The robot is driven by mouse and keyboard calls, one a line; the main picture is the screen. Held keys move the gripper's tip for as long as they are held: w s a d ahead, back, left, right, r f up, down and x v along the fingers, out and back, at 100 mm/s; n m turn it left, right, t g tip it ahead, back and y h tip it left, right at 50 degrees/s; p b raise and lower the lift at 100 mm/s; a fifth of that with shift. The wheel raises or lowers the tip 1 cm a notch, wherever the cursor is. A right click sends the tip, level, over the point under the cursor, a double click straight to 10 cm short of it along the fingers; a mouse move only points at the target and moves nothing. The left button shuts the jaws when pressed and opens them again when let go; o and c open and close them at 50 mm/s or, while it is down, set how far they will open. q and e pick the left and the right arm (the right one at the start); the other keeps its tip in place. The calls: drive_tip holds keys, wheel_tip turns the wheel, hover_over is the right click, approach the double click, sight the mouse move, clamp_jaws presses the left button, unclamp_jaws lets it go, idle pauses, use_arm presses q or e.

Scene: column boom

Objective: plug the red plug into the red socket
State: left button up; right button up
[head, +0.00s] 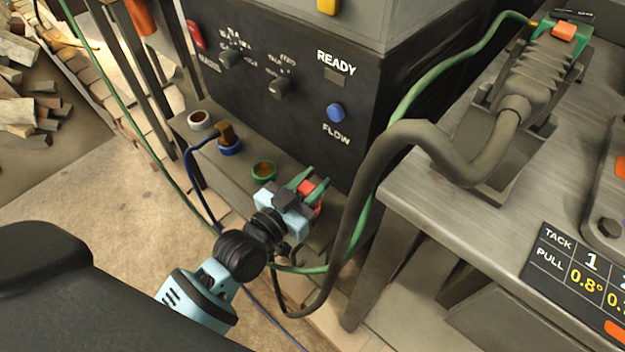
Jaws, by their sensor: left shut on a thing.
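My left gripper (309,185) reaches in from the lower left, its green fingers shut on the red plug (307,187). The plug is at the right end of the row of ringed sockets on the dark ledge. A little more red shows just below the fingers (319,208); I cannot tell whether it is the plug or the red socket's rim. The gripper hides most of that spot, so whether the plug is seated, touching or above the socket cannot be seen. My right gripper is not in view.
The ledge also holds a white-ringed socket (200,120), a blue one (230,148) with a brown plug, and a green one (264,171). A thick dark cable (350,215) and a green hose (430,75) hang close right of my gripper, beside a metal bench (440,205).

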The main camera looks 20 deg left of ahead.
use_arm(q)
drive_tip(key=shift+f, duration=0.1)
drive_tip(key=o, duration=0.8)
drive_tip(key=shift+c, duration=0.2)
